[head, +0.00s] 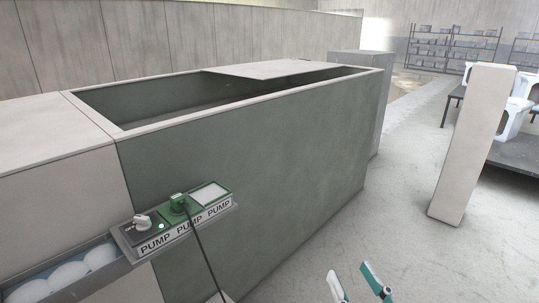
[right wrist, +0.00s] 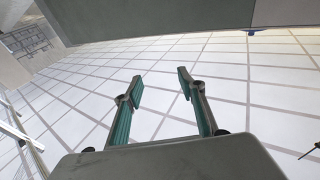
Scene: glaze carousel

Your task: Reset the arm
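My right gripper (head: 356,284) shows at the bottom of the head view, low in front of the green-grey tank. Its two teal fingers are spread apart with nothing between them. The right wrist view also shows this gripper (right wrist: 161,90) open and empty, above a tiled floor. My left gripper is not in view.
The open-topped tank (head: 270,150) stands at centre, with a panel (head: 285,69) over part of its top. A PUMP control box (head: 180,217) with a cable juts from its front. A pale post (head: 472,145) stands right. The floor (head: 400,220) between is clear.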

